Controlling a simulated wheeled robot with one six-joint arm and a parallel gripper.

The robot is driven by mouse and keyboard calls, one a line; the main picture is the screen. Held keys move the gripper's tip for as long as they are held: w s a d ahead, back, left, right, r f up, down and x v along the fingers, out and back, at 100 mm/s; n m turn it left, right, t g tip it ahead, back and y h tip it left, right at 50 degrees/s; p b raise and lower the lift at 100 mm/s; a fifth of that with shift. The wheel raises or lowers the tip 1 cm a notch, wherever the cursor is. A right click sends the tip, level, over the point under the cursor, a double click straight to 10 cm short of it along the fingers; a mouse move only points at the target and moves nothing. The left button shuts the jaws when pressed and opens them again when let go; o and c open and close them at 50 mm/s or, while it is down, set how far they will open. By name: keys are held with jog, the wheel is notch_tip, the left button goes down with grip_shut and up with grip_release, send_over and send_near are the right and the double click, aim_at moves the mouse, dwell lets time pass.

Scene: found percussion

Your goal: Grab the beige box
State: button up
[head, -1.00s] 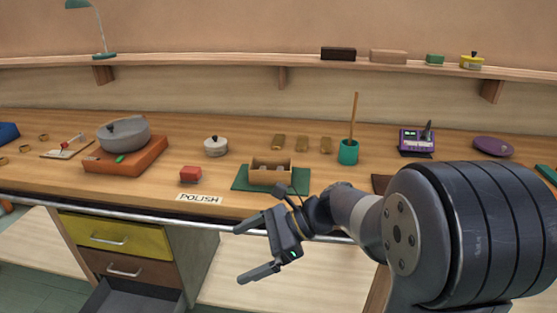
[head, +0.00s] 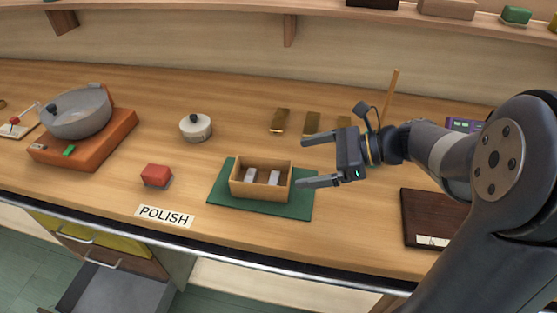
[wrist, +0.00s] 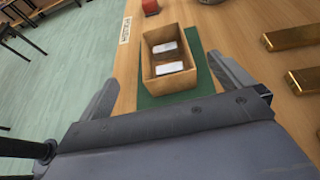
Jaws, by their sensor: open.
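The beige box (head: 259,188) is an open-topped wooden tray on a green mat (head: 218,199), with two pale metal blocks (head: 274,177) inside. In the wrist view the box (wrist: 147,70) lies ahead, between the directions of the two fingers. My gripper (head: 310,160) is open and empty. In the head view its fingers point left toward the box from its right side, apart from it. The fingers also show in the wrist view (wrist: 170,88).
A red block (head: 156,175) and a "POLISH" label (head: 165,216) lie to the left. A lidded white pot (head: 195,127) and brass bars (head: 280,120) stand behind. A dark board (head: 425,215) lies at right. The counter's front edge is close.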

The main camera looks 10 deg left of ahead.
aim_at(268, 171)
jog(key=x, duration=0.5)
jog(key=shift+a, duration=0.15)
jog(key=shift+w+d+f+b+x, duration=0.1)
jog(key=shift+f+x, duration=0.1)
jog(key=shift+x, duration=0.7)
jog(key=shift+w+d+f+b+x, duration=0.1)
jog(key=shift+f+b+x, duration=0.05)
jog(key=shift+x, duration=0.8)
jog(key=shift+w+d+f+b+x, duration=0.1)
jog(key=shift+f+x, duration=0.1)
jog(key=shift+x, duration=0.7)
jog(key=c, duration=1.1)
